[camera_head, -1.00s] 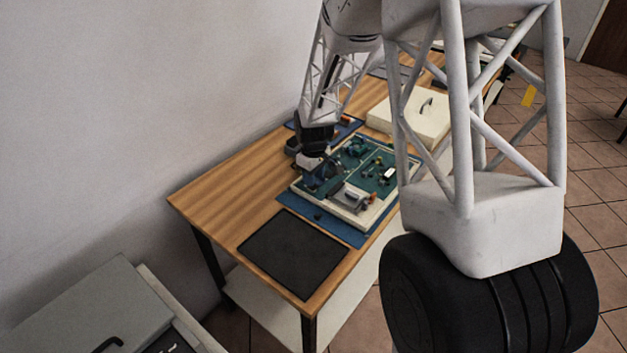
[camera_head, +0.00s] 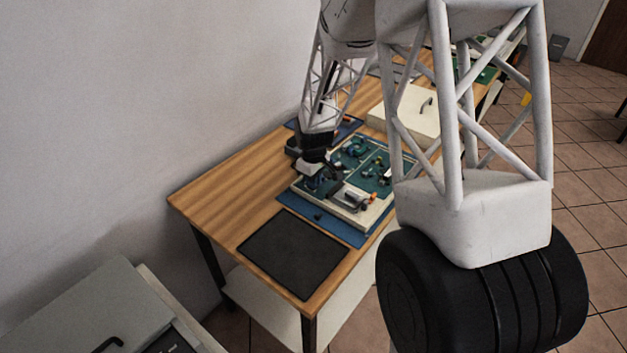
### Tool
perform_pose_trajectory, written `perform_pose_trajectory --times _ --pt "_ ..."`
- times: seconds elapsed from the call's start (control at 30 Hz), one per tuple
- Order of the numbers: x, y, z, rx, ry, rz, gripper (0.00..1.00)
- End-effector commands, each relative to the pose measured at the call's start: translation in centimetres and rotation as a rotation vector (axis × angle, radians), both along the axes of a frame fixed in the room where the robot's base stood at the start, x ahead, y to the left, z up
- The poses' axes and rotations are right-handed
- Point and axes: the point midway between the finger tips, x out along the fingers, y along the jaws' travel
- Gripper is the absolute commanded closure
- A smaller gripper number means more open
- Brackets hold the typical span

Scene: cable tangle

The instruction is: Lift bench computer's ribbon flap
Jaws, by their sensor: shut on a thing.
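The bench computer is an open cream tray (camera_head: 352,218) with green circuit boards (camera_head: 368,180), lying on a blue mat (camera_head: 318,223) on the wooden table. Small parts, a grey block (camera_head: 350,197) and a bit of red and orange show on it. My gripper (camera_head: 311,180) is dark and points down over the tray's left side, low at the boards. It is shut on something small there. The fingertips and the held thing are too small and dark to make out, and I cannot tell the ribbon flap apart.
A black mat (camera_head: 293,253) lies bare at the table's near end. A cream cover with a handle (camera_head: 408,113) lies behind the tray. The wooden tabletop (camera_head: 235,190) is clear on the left, beside the wall. A grey cabinet (camera_head: 95,305) stands at lower left.

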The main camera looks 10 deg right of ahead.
Motion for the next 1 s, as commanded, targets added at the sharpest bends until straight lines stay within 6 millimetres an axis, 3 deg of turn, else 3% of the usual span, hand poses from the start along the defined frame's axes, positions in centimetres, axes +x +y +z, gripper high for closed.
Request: perform_pose_trajectory --times 1.0 --pt "-0.54 0.59 0.34 -0.173 -0.175 0.003 1.00"
